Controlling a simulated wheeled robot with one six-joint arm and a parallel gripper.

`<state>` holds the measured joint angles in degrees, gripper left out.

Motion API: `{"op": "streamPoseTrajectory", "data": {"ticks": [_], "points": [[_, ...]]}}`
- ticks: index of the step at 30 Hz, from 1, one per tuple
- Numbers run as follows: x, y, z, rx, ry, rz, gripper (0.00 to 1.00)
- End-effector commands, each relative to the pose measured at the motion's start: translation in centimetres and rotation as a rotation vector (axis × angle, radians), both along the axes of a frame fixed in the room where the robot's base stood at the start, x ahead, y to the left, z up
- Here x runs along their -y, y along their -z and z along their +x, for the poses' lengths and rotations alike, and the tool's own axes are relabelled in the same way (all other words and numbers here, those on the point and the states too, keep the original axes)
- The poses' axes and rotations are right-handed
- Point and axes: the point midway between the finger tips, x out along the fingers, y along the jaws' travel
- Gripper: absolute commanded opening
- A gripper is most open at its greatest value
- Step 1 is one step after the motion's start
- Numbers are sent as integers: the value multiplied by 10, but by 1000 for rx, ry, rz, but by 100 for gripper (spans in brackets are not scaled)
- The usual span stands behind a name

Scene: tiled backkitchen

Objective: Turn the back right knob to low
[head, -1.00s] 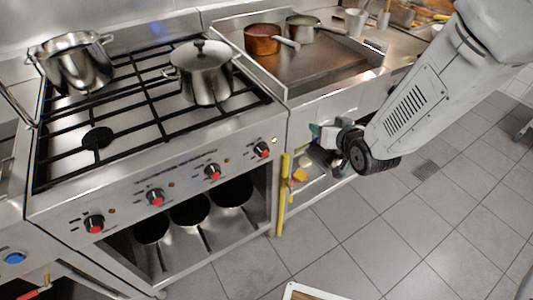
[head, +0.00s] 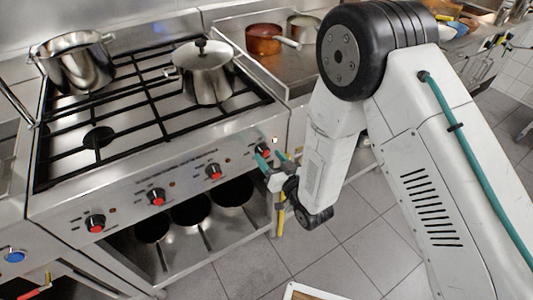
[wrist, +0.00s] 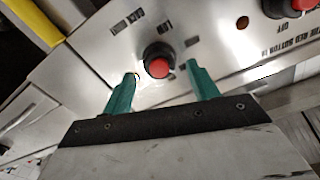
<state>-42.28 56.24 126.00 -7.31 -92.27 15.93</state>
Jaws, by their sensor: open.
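The back right knob (head: 263,149) is the rightmost red-and-black knob on the stove's front panel in the head view. In the wrist view the knob (wrist: 158,60) shows just beyond the fingertips, with printed labels above it. My gripper (head: 270,158) is in front of this knob in the head view, partly covering it. In the wrist view my gripper (wrist: 161,76) has its two green fingers apart, one to each side of the knob. It is open and empty. I cannot tell whether either finger touches the knob.
Other red knobs (head: 213,171) line the panel to the left. A second knob (wrist: 289,8) shows at the wrist view's upper right. A lidded pot (head: 205,75) and an open pot (head: 75,65) stand on the grates. A yellow bar (wrist: 34,22) is at the upper left.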

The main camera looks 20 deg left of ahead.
Motion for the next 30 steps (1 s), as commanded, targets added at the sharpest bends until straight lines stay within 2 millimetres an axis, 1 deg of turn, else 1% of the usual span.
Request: {"op": "streamPoseTrajectory", "data": {"ticks": [3,6,15,17,18,20,30], "points": [[-11,0,10,1,0,1,59],[-16,0,14,0,1,0,59],[-18,0,16,-1,2,-1,59],[-18,0,16,-1,2,-1,43],[-18,0,16,-1,2,-1,31],[-18,0,16,-1,2,-1,15],[-18,0,16,21,3,-20,15]]}}
